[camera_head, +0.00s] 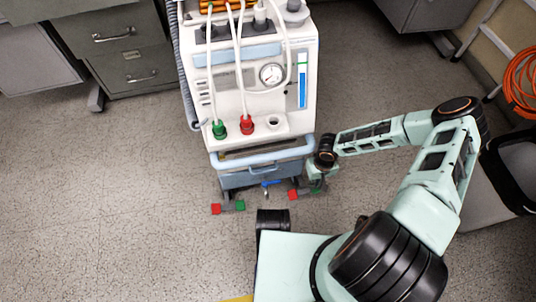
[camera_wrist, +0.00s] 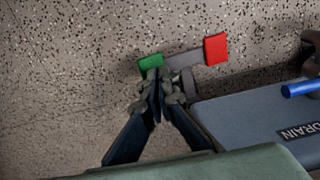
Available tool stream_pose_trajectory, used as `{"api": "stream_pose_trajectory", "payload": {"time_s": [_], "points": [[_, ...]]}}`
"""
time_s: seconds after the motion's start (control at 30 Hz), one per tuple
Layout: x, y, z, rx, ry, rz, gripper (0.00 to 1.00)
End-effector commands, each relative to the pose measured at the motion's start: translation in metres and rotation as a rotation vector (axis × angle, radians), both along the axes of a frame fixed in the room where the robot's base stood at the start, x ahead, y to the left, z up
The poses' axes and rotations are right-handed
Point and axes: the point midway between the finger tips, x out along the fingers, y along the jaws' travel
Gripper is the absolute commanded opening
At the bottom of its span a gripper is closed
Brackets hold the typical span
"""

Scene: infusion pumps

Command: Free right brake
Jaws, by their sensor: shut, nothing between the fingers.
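The right brake is a low pedal at the cart's lower right front, with a red tab (camera_head: 293,194) on the left and a green tab (camera_head: 316,190) on the right. In the wrist view, the green tab (camera_wrist: 150,62) is at upper left and the red tab (camera_wrist: 216,49) is right of it, joined by a grey lever (camera_wrist: 185,60). My gripper (camera_wrist: 157,76) is shut and empty, its tips at the near edge of the green tab. I cannot tell whether they touch it. In the head view, my gripper (camera_head: 319,181) partly hides the right brake.
The white pump cart (camera_head: 250,95) stands ahead, with a blue-grey drawer (camera_head: 245,178) low on its front. In the wrist view, a surface marked DRAIN (camera_wrist: 265,125) and a blue handle (camera_wrist: 302,88) are close on the right. The left brake (camera_head: 228,207) is nearby. Floor at left is clear.

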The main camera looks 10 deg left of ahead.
Motion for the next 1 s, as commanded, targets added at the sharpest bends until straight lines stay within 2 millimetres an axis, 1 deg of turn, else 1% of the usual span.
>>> {"api": "stream_pose_trajectory", "payload": {"time_s": [1.0], "points": [[0.0, 0.0, -0.016, 0.001, 0.0, 0.0, 0.0]]}}
